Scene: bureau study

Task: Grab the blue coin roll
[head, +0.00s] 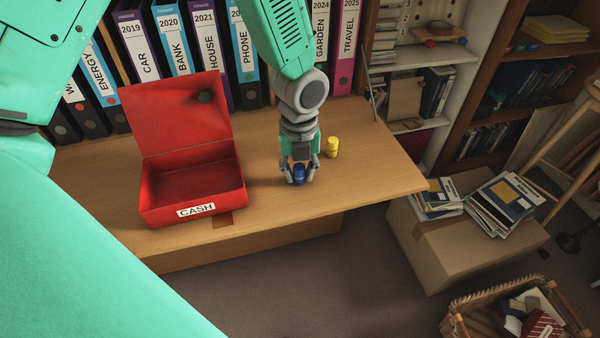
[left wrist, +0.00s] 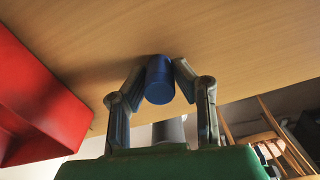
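The blue coin roll (head: 299,174) stands on the wooden desk, between the fingers of my left gripper (head: 299,176). In the left wrist view the blue coin roll (left wrist: 159,80) sits between the two fingertips of the left gripper (left wrist: 160,82). Both fingertips are close against its sides, and they look to be touching it. The gripper reaches down from above, just right of the red cash box. My right gripper is not seen in either view.
An open, empty red cash box (head: 190,180) labelled CASH stands on the desk (head: 260,200), left of my gripper. A yellow roll (head: 332,147) stands close to the right. Ring binders (head: 180,45) line the back. A cardboard box (head: 460,245) with magazines is beyond the desk's right end.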

